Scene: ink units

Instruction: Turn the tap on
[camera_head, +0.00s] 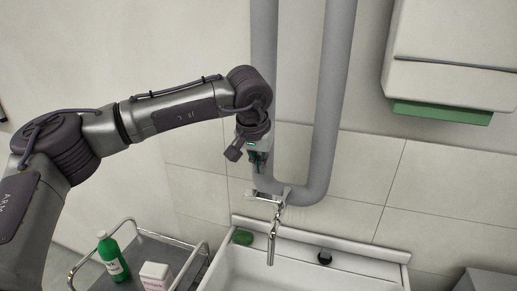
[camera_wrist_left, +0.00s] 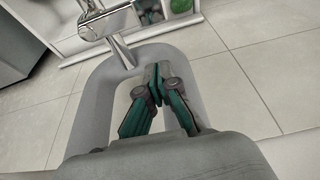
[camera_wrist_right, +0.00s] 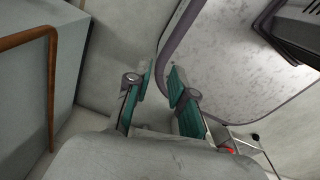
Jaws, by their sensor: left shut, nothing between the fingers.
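The chrome tap (camera_head: 273,238) is fixed to the wall over the sink, its spout pointing down and outward. The tap also shows at the upper left of the left wrist view (camera_wrist_left: 104,24). My left gripper (camera_head: 259,166) is just above the tap, in front of the grey pipe, and does not touch the tap. Its fingertips meet with nothing between them in the left wrist view (camera_wrist_left: 156,78). My right gripper (camera_wrist_right: 161,80) is partly open and empty, seen only in the right wrist view, away from the tap.
The white sink (camera_head: 300,277) lies below the tap, with a green item (camera_head: 243,237) on its rim. Grey pipes (camera_head: 337,90) run down the wall behind. A dispenser (camera_head: 450,55) hangs at upper right. A trolley (camera_head: 190,262) holds a green bottle (camera_head: 112,258) and a small box (camera_head: 155,275).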

